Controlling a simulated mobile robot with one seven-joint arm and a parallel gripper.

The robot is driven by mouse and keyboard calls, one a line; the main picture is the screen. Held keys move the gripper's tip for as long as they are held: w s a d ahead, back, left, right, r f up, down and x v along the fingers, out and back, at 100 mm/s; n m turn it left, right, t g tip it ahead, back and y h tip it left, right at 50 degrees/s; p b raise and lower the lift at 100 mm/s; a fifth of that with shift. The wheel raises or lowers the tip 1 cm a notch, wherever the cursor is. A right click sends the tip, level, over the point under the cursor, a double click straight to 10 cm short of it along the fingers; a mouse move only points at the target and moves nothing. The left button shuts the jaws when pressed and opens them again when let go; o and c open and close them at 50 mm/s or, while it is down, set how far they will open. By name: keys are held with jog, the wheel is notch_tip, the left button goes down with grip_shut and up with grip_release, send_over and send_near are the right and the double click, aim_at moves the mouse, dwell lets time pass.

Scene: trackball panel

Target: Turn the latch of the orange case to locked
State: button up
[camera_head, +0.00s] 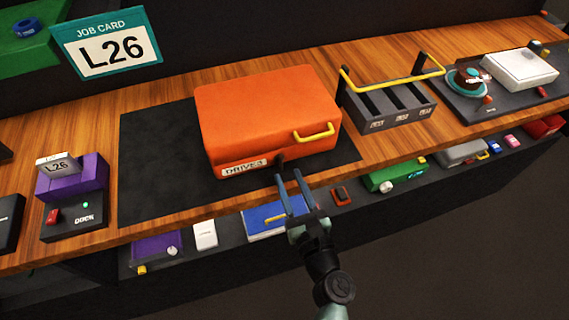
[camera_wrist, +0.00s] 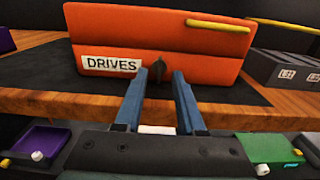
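The orange case (camera_head: 265,115) lies closed on a black mat (camera_head: 150,160) on the wooden bench. Its front carries a white DRIVES label (camera_head: 243,169) and a yellow handle (camera_head: 314,133). The small dark latch (camera_wrist: 158,66) is on the case's front, just right of the label, and it also shows in the head view (camera_head: 279,162). In the wrist view it looks roughly upright. My gripper (camera_head: 289,178) is in front of the case with its two blue fingers apart and nothing between them. In the wrist view the latch appears between the fingertips (camera_wrist: 160,75); contact cannot be told.
A black divided rack (camera_head: 395,108) with a yellow bar stands right of the case. A purple block on a dock (camera_head: 75,215) stands at left. A lower shelf under the bench edge holds a blue case (camera_head: 277,218), a red switch (camera_head: 341,195) and a green box (camera_head: 395,173).

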aim_at(282, 163)
jog(key=shift+x, duration=2.05)
grip_shut()
